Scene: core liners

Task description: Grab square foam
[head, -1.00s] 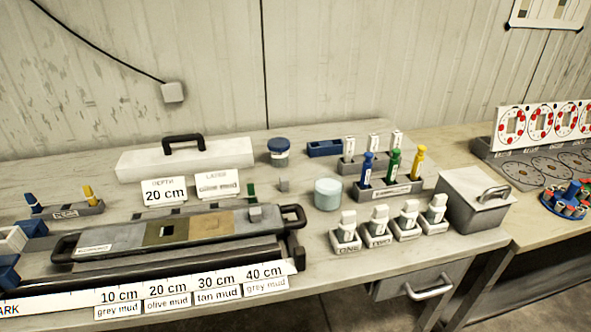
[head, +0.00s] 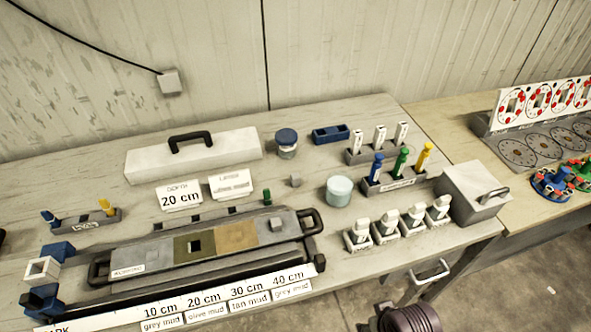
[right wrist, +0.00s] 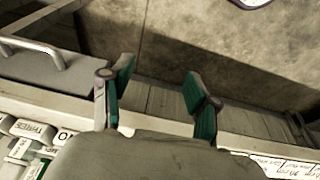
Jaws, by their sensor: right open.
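Two small grey blocks show in the head view, and I cannot tell for sure which is the square foam. One small grey cube (head: 295,180) stands on the bench behind the long core tray (head: 100,271). The tray's olive section has a dark square hole (head: 194,247). My right gripper (right wrist: 158,78) is open and empty in the right wrist view, over the bench's front edge and floor, away from both blocks. My left gripper is not in view.
A light blue round tub (head: 339,190) stands right of the cube. White-topped holders (head: 388,228), a pen rack (head: 394,184) and a grey lidded box (head: 472,195) fill the right. A white case (head: 195,158) lies behind. Label cards (head: 180,198) stand behind the tray.

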